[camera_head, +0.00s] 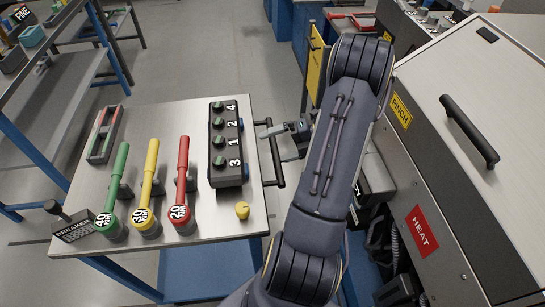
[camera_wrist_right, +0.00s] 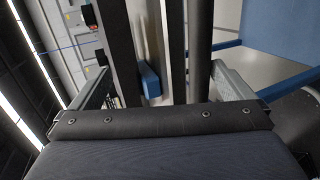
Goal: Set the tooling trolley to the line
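The tooling trolley has a pale metal top (camera_head: 225,212) on a blue frame and stands in the middle of the head view. A black handle bar (camera_head: 277,165) sticks out along its right edge. My right gripper (camera_head: 281,141) is at this handle, its fingers pointing left to the trolley. In the right wrist view its two fingers (camera_wrist_right: 164,88) are spread wide, with dark upright bars seen between them. I cannot tell whether the fingers touch the handle. My right arm hides the floor right of the trolley. My left gripper is not in view.
A large machine (camera_head: 470,130) stands close on the right. A blue-legged bench (camera_head: 58,100) is at left. Grey floor is clear behind.

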